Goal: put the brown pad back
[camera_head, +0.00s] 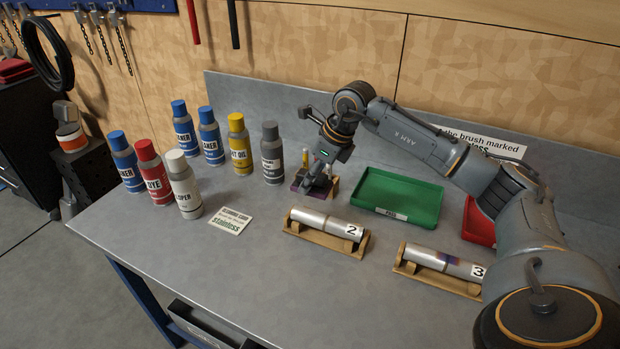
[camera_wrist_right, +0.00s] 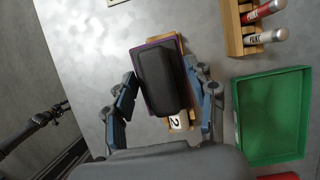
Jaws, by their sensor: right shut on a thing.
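My right gripper (camera_head: 318,181) is shut on a block-like pad (camera_head: 309,189) with a dark back and a purple edge. The pad also shows between the fingers in the right wrist view (camera_wrist_right: 162,78), where the gripper (camera_wrist_right: 165,100) grips its two long sides. I see purple on it rather than a clear brown; its underside is hidden. In the head view it is left of the green tray (camera_head: 425,219) and behind the tube marked 2 (camera_head: 322,222). The tray looks empty, with a small label on its front. My left gripper is not in view.
A tube marked 3 (camera_head: 442,261) lies in a wooden cradle at the front right. A red tray (camera_head: 477,222) is partly behind my arm. Several spray cans (camera_head: 187,184) stand at left, near a card (camera_head: 230,221). A wooden rack (camera_wrist_right: 238,28) holds markers. The front-left bench is clear.

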